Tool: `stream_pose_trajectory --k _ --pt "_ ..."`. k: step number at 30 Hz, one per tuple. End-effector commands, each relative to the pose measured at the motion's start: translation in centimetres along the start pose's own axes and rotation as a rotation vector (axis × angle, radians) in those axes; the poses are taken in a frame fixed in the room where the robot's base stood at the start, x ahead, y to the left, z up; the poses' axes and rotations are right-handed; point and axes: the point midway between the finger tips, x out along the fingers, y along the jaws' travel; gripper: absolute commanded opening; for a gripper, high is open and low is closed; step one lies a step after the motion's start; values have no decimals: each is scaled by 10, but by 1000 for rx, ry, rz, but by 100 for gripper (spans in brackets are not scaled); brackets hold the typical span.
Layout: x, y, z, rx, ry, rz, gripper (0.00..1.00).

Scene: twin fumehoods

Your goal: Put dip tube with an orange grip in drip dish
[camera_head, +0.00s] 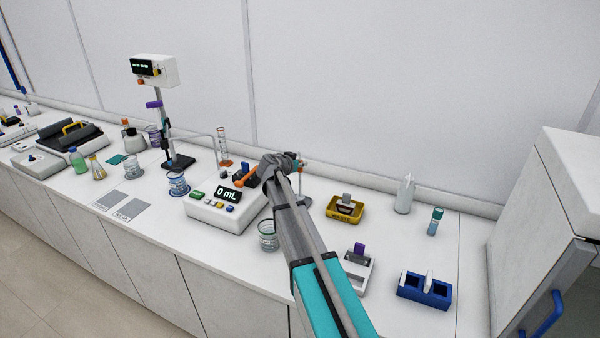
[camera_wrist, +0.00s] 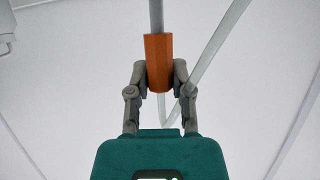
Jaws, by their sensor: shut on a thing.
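In the wrist view my gripper (camera_wrist: 159,76) is shut on the orange grip (camera_wrist: 158,62) of the dip tube. A straight grey length of the tube (camera_wrist: 156,16) runs up from the grip, out of the picture. A thinner pale tube (camera_wrist: 215,50) slants from below the grip to the upper right. My arm hides part of the bench there. I cannot tell for sure which thing is the drip dish; a yellow dish (camera_head: 332,214) stands right of my arm.
A glass beaker (camera_head: 268,240) stands close left of my arm. A tall cylinder (camera_head: 222,140) and a display stand (camera_head: 160,115) rise behind and left. A blue rack (camera_head: 425,292), white bottle (camera_head: 404,194) and small vial (camera_head: 435,222) stand at the right.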

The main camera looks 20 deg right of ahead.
Motion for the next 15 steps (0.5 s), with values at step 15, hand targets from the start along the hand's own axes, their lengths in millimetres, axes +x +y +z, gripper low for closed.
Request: stream_pose_trajectory --k 15 --pt "8 0 21 0 0 0 0"
